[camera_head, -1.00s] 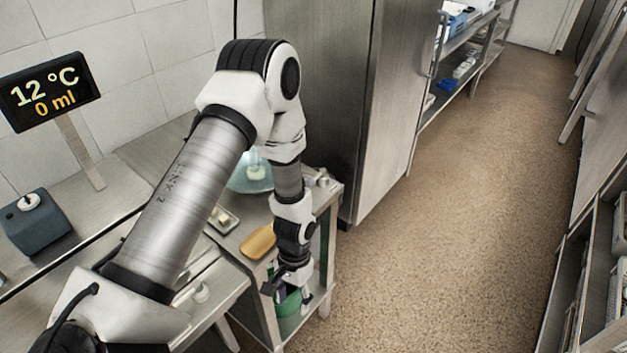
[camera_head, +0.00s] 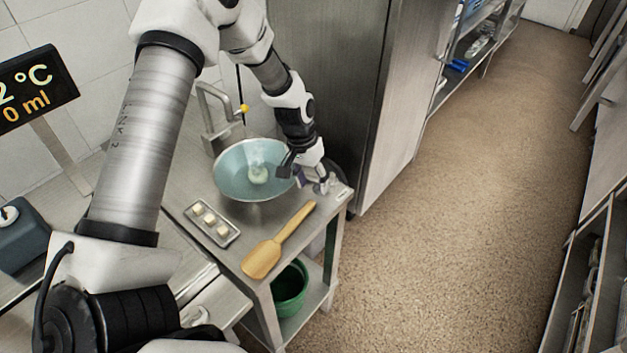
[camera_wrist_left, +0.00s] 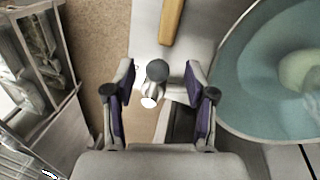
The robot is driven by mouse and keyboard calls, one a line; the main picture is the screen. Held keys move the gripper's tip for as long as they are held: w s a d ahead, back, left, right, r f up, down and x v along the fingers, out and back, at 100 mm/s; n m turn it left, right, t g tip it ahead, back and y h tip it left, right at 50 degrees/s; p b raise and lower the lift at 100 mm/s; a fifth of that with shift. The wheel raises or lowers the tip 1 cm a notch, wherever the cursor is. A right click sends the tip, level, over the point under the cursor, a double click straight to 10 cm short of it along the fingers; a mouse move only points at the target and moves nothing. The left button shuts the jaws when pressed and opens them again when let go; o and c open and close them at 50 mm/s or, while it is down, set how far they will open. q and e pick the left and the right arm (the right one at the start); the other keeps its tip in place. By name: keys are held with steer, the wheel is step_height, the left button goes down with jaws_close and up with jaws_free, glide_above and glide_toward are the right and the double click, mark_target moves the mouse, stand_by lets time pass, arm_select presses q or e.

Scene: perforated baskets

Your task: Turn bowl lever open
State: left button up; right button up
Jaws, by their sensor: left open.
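A teal bowl (camera_head: 228,178) with a pale lump in it sits on the steel table (camera_head: 190,183); its rim also shows at the right of the left wrist view (camera_wrist_left: 238,110). A small lever or knob (camera_wrist_left: 155,72), grey with a white end, stands beside the bowl at the table's corner. My left gripper (camera_head: 311,178) is over that corner, right of the bowl. In the left wrist view its open fingers (camera_wrist_left: 160,88) stand on either side of the knob, with gaps showing. In the head view the gripper largely hides the knob. My right gripper is not in view.
A wooden paddle (camera_head: 263,257) and a small tray of pale cubes (camera_head: 212,224) lie on the table before the bowl. A tap (camera_head: 206,115) with a yellow tip stands behind. A green bucket (camera_head: 290,287) is on the lower shelf. A steel cabinet (camera_head: 400,100) rises close behind the gripper.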

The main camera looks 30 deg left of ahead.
arm_select(q)
steer(key=w+f, duration=0.1)
steer(key=w+d+f, duration=0.1)
steer(key=shift+w+f, duration=0.15)
steer(key=shift+f, duration=0.25)
steer(key=shift+s+r, duration=0.25)
steer(key=shift+s, duration=0.05)
steer(key=c, duration=0.5)
steer(key=shift+s+a+r, duration=0.1)
steer(key=shift+s+a, duration=0.1)
steer(key=shift+a, duration=0.05)
jaws_close()
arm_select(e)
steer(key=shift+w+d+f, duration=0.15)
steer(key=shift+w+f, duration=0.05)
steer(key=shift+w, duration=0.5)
